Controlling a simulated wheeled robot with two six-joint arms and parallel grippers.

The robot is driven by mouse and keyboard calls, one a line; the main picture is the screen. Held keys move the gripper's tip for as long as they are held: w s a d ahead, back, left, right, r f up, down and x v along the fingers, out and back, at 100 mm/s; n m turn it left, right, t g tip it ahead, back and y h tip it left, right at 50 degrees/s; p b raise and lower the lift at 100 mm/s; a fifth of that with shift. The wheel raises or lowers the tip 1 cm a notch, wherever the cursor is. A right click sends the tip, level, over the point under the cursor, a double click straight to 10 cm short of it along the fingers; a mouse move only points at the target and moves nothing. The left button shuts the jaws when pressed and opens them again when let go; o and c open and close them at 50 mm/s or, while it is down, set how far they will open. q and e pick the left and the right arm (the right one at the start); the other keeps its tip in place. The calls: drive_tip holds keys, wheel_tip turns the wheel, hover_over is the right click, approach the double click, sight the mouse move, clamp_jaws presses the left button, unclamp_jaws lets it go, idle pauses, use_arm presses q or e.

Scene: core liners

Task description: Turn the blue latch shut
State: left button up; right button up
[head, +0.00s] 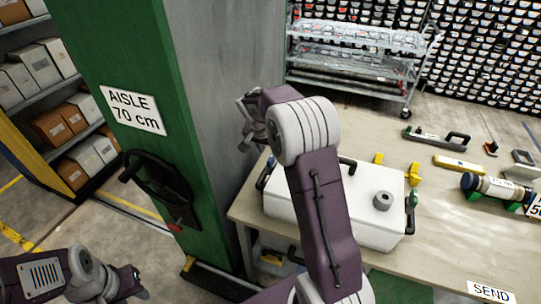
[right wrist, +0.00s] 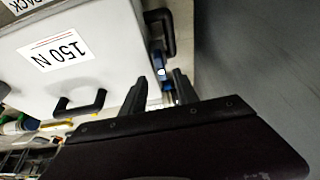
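The blue latch (right wrist: 160,62) is on the edge of a white case (right wrist: 90,50), beside a black handle, in the right wrist view. In the head view the white case (head: 375,222) lies on the table, and my right arm covers part of it. My right gripper (right wrist: 160,88) has its two dark fingers apart, with the tips close to the blue latch. Whether they touch it I cannot tell. In the head view my right gripper (head: 250,120) is by the pillar's edge. My left gripper (head: 130,284) is low at the left, far from the case; its finger gap is unclear.
A green and grey pillar (head: 215,110) with an aisle sign stands close left of my right gripper. The table (head: 450,230) also holds yellow blocks, a tube and a black-handled tool at the right. A wire cart (head: 350,60) stands behind.

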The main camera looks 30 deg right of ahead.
sight(271, 157)
drive_tip(key=p+x, duration=0.1)
drive_tip(key=x, duration=0.5)
drive_tip(key=shift+w+f, duration=0.15)
drive_tip(key=shift+f, duration=0.05)
clamp_jaws()
